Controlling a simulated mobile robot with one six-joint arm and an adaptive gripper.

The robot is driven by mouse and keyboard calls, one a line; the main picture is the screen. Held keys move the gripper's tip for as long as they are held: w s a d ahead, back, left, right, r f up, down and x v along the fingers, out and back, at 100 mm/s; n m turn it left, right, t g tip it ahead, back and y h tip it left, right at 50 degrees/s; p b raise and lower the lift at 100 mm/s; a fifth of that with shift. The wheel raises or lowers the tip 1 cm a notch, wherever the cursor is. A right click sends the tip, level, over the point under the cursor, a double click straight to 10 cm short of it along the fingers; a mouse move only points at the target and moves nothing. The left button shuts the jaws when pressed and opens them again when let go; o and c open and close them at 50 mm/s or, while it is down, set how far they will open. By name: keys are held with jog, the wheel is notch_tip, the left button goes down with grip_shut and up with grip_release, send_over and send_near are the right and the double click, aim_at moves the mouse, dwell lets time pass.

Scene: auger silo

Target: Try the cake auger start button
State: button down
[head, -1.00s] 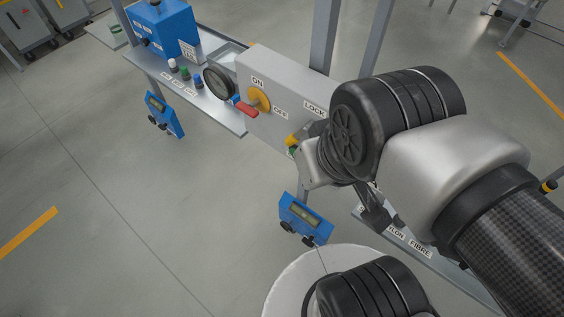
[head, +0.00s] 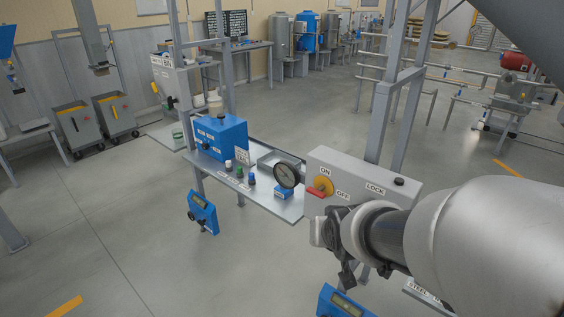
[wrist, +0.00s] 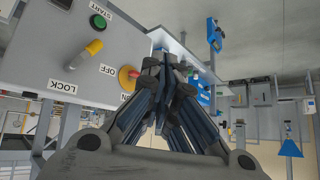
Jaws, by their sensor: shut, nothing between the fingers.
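A grey control box (head: 345,172) hangs on a frame, with a yellow and red rotary switch (head: 320,188) marked ON and OFF and a LOCK label. In the wrist view, the green button (wrist: 98,22) beside the START label is on the box's face, at upper left. A yellow-tipped part (wrist: 88,52) sits between it and the LOCK label. My gripper (wrist: 167,68) is shut and empty, its fingertips apart from the green button and appearing close to the rotary switch (wrist: 128,78). In the head view my arm and gripper (head: 346,278) hide the green button.
A shelf (head: 285,207) left of the box carries a blue box (head: 221,138), small coloured buttons and a round gauge (head: 287,174). Blue display units (head: 203,212) hang below. Frame posts (head: 380,120) rise behind the box. The floor at left is open.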

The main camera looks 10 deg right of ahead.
jog(key=w+d+f+m+t+p, duration=0.25)
jog(key=w+d+f+t, duration=0.2)
jog(key=w+f, duration=0.75)
jog(key=s+d+f+m+t, duration=0.1)
jog(key=s+f+m, duration=0.1)
jog(key=f, duration=0.3)
jog(key=s+d+f+m+t+h, duration=0.1)
jog(key=f+t, duration=0.1)
jog(key=f, duration=0.3)
jog(key=shift+s+d+m+p, duration=0.35)
jog(key=shift+d+p, duration=0.05)
jog(key=w+d+b, duration=0.1)
jog(key=w+d, duration=0.4)
jog(key=d, duration=0.2)
jog(key=shift+w, duration=0.25)
dwell(0.5)
